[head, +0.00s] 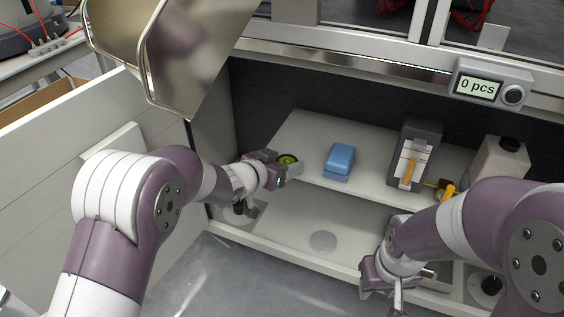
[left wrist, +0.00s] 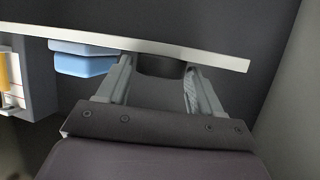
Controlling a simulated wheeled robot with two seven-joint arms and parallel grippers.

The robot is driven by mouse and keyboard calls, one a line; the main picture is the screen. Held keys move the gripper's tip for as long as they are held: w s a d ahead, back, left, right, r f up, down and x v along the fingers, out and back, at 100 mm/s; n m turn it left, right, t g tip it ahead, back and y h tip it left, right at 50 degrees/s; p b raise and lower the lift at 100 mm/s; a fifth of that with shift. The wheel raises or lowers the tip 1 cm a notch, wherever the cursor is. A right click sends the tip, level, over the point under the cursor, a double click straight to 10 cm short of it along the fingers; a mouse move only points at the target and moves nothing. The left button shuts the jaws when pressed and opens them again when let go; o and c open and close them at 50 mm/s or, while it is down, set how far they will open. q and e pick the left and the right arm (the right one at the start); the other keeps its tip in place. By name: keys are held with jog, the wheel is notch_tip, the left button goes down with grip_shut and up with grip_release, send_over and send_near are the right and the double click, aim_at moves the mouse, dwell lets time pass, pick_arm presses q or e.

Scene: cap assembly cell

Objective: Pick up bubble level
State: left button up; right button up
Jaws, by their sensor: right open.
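The bubble level (head: 287,160) is a small round dark disc with a yellow-green top, at the left end of the raised white shelf. My left gripper (head: 284,168) is at the level, with a finger on either side. In the left wrist view the level (left wrist: 160,66) shows as a dark round body between the two fingertips, at the shelf's edge. The fingertips lie very close to its sides; I cannot tell whether they press on it. My right gripper (head: 384,287) is low at the front right, open and away from the level.
A blue box (head: 340,158) sits on the white shelf (head: 300,130), right of the level. A dark grey box (head: 420,140) with a label and a white container (head: 500,160) stand further right. A counter (head: 478,87) reads "0 pcs". A metal chute (head: 190,45) hangs at upper left.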

pick_arm(q)
jog(key=shift+o, duration=1)
jog(key=shift+s+a+r+p, duration=0.2)
jog(key=shift+r+p, duration=0.05)
jog(key=shift+p, duration=0.15)
jog(key=p+v, duration=0.7)
jog(key=v, duration=0.5)
